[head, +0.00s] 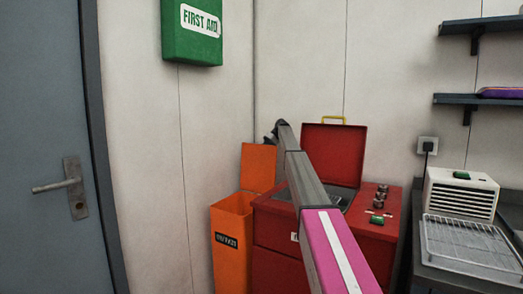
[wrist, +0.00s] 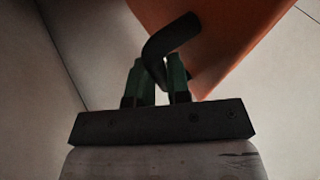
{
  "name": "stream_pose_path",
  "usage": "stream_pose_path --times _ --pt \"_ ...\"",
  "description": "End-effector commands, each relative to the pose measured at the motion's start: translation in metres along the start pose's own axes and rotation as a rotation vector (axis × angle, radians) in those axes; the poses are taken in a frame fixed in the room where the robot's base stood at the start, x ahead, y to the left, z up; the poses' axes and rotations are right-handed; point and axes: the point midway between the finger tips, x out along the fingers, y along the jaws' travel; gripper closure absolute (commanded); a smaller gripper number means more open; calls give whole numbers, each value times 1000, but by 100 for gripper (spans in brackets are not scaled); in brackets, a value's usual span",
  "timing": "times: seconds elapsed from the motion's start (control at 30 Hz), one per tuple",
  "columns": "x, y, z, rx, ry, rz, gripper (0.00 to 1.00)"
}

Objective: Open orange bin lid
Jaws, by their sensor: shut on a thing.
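The orange bin (head: 230,258) stands against the wall, left of the red cabinet, with a dark label on its front. Its orange lid (head: 258,166) is swung up and stands nearly upright at the back of the bin, so the bin is open. In the wrist view, the lid (wrist: 220,35) fills the upper right, with a dark bent handle (wrist: 176,35) on it. My gripper (wrist: 155,75) has its green fingers shut on this handle. In the head view, my gripper (head: 272,135) is small and dark by the lid's upper right corner, and the grip itself is unclear.
A red cabinet (head: 275,233) with a raised red lid (head: 334,152) stands right of the bin, beneath my arm. A grey door (head: 40,120) is at left. A green first aid box (head: 191,45) hangs above. A white appliance (head: 462,193) and wire rack (head: 470,240) are at right.

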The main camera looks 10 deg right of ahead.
Motion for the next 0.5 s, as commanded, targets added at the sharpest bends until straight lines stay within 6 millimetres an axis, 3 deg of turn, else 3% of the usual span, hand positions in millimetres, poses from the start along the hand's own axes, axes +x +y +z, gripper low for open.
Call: stream_pose_path --times 0.5 --pt "5 8 7 16 -10 -45 100"
